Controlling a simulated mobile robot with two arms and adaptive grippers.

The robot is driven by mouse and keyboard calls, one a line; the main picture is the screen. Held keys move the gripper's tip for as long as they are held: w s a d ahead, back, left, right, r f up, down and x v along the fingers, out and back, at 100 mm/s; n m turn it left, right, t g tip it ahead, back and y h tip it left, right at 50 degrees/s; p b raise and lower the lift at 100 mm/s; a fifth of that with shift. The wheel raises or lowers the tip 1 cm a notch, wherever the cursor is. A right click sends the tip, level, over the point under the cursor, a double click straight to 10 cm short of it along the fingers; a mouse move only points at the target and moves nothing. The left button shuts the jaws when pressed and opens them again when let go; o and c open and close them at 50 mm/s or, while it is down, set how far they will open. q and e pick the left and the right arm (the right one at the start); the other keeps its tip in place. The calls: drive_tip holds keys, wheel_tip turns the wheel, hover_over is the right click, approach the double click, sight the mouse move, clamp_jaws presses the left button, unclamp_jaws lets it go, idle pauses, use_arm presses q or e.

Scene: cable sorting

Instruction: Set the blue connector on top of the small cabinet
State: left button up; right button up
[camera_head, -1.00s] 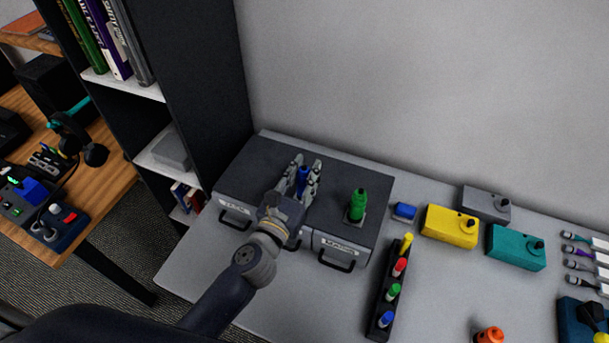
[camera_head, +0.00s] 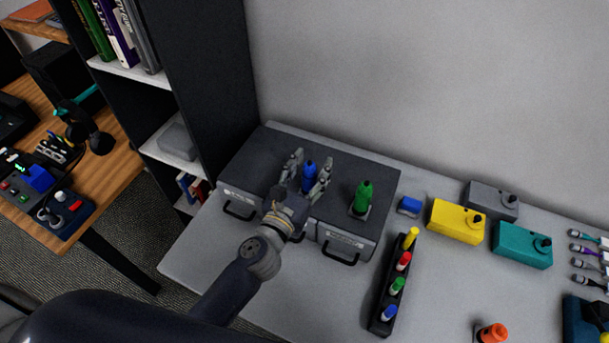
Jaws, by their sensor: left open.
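The small cabinet (camera_head: 250,155) is a dark grey two-drawer unit on the grey table. The blue connector (camera_head: 309,175) stands upright on the cabinet's top, near its middle. My left gripper (camera_head: 307,172) is open, with its fingers on either side of the blue connector. A visible gap shows between the fingers and the connector. The gripper's palm hides the connector's lower part. A green connector (camera_head: 363,196) stands upright on the cabinet's right part. My right gripper is not in view.
A black rack (camera_head: 377,316) with several coloured pegs stands right of the cabinet. A blue block (camera_head: 409,205), a yellow box (camera_head: 456,220), a teal box (camera_head: 522,246) and a grey box (camera_head: 491,199) lie further right. A dark bookshelf (camera_head: 207,70) stands close at the left.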

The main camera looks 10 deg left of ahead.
use_arm(q)
drive_tip(key=shift+s, duration=0.35)
drive_tip(key=s+a+b, duration=0.2)
drive_tip(key=s+b, duration=0.2)
drive_tip(key=s, duration=0.7)
drive_tip(key=shift+a, duration=0.15)
drive_tip(key=shift+r, duration=0.1)
drive_tip(key=shift+s, duration=0.15)
